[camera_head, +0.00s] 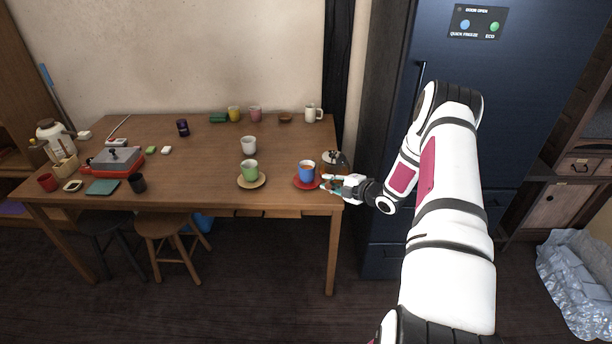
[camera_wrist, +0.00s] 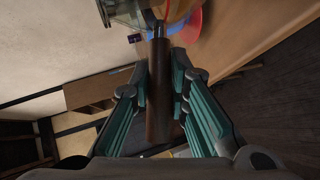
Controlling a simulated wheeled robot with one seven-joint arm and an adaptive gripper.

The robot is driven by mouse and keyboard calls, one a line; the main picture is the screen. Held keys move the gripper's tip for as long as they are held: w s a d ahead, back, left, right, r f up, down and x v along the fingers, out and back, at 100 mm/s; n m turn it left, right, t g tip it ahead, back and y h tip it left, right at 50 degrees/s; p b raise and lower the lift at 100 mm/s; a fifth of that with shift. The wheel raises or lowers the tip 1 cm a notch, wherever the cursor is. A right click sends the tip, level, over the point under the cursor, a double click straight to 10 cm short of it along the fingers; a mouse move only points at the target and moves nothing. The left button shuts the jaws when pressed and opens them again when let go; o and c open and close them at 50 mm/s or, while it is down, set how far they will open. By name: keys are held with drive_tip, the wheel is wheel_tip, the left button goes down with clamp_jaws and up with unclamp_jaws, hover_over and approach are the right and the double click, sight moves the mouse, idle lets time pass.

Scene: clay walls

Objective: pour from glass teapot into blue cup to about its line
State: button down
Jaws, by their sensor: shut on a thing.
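The blue cup (camera_head: 307,173) stands upright on a red saucer (camera_head: 301,185) near the table's right front; something orange shows at its mouth. My gripper (camera_head: 328,183) is just right of the cup, shut on the brown handle (camera_wrist: 158,95) of the glass teapot (camera_head: 335,158). The teapot is held close beside the cup, its clear body (camera_wrist: 128,10) cut off at the top of the wrist view. A thin orange-red streak shows near the cup there; I cannot tell for certain that it is liquid. The cup's line and exact level are too small to see.
A green cup on a tan saucer (camera_head: 252,184) stands left of the blue cup, with a white cup (camera_head: 249,145) behind. A white mug (camera_head: 313,114) and a brown bowl (camera_head: 286,117) are at the back. The blue fridge (camera_head: 465,120) stands right of the table.

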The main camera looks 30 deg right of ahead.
drive_tip(key=shift+r+p, duration=1.75)
drive_tip(key=shift+r, duration=1.9)
drive_tip(key=shift+w, duration=0.1)
